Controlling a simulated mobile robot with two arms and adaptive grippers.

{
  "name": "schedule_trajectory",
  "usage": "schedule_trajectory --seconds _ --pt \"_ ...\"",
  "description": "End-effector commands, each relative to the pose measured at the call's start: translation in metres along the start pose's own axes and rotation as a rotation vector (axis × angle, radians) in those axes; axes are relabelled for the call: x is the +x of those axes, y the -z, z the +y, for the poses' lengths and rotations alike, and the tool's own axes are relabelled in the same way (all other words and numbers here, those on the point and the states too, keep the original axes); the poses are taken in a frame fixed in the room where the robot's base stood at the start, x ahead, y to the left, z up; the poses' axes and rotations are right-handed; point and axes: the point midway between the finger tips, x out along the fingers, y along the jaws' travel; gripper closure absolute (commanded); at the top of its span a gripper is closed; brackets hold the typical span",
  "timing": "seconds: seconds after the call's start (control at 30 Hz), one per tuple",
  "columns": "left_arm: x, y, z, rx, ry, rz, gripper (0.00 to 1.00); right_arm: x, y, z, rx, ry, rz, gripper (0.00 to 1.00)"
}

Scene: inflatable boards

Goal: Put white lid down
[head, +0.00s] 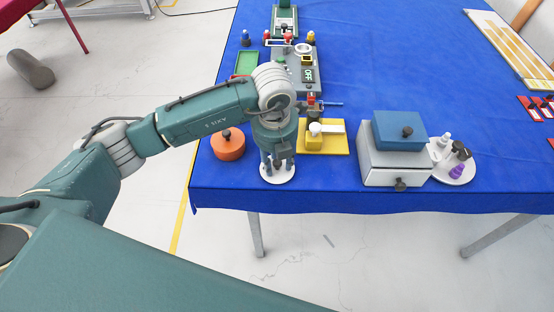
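The white lid (278,178) is a round flat disc near the front edge of the blue-covered table, left of the middle. My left gripper (277,164) points straight down over its centre, with its dark fingers close together at the middle of the lid. It looks shut on the lid; the knob is hidden by the fingers. I cannot tell whether the lid touches the table or hangs just above it. My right gripper is not in view.
An orange round pot (228,146) stands left of the gripper. A yellow board (336,144) lies to the right, then a grey box with a blue top (398,130) and a white round tray (460,175) with small bottles. Devices stand behind. The blue tablecloth (320,195) is bare in front.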

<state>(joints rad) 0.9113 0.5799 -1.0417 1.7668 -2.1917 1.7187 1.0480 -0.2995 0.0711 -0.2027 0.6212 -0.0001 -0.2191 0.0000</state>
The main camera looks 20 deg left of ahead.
Motion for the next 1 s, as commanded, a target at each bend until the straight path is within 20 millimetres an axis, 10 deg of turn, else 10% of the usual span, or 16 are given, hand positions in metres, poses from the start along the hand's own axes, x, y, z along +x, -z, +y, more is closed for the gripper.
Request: schedule_trajectory --seconds 0.37,1.0 --pt "-0.006 -0.001 0.000 0.000 0.001 -0.002 0.63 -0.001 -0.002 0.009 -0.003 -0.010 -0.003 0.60" --pt "-0.117 -0.001 0.000 0.000 0.000 -0.002 0.63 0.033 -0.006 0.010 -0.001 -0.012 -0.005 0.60"
